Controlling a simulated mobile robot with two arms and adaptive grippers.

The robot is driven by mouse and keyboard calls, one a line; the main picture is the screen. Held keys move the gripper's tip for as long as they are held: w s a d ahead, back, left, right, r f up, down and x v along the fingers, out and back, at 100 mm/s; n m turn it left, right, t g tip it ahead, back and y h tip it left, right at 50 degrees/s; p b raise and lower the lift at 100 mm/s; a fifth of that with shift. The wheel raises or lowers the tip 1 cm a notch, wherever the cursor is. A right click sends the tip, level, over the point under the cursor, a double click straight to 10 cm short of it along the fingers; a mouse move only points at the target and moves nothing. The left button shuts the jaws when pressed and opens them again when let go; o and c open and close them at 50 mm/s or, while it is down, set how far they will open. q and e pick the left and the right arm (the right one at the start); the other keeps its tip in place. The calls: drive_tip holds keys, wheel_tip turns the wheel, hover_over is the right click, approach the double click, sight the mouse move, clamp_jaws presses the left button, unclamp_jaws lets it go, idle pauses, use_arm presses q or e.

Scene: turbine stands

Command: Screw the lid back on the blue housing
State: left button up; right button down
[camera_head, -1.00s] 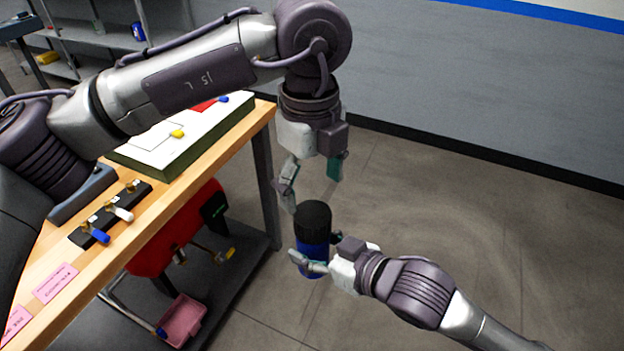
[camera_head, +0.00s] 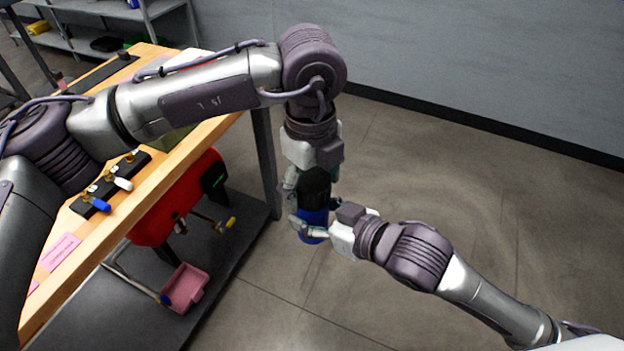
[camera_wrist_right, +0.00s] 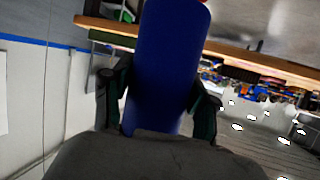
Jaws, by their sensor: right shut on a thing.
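The blue housing (camera_head: 313,226) stands upright in mid-air, clear of the workbench. My right gripper (camera_head: 315,232) is shut on it from the right. The blue body also fills the middle of the right wrist view (camera_wrist_right: 168,65), between my two dark fingers. The black lid (camera_head: 316,184) sits at the housing's top. My left gripper (camera_head: 313,182) points down from above, with its fingers beside the lid. The fingers are partly hidden, and I cannot tell whether they touch the lid.
The wooden workbench (camera_head: 215,130) is at the left, with a dark strip of coloured valve handles (camera_head: 110,185). A red tank (camera_head: 180,200) and a pink bin (camera_head: 185,287) are below it. Open floor (camera_head: 450,190) lies to the right, up to a grey wall.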

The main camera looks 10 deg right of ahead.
use_arm(q)
drive_tip(key=c, duration=1)
drive_tip(key=m, duration=0.4)
drive_tip(key=shift+m, duration=0.3)
drive_tip(key=shift+c, duration=0.2)
drive_tip(key=m, duration=0.4)
drive_tip(key=shift+m, duration=0.4)
drive_tip(key=m, duration=0.4)
drive_tip(key=shift+m, duration=0.4)
drive_tip(key=m, duration=1.4)
drive_tip(key=shift+w, duration=0.1)
drive_tip(key=m, duration=1.1)
drive_tip(key=o, duration=1.3)
drive_tip(key=shift+f, duration=0.1)
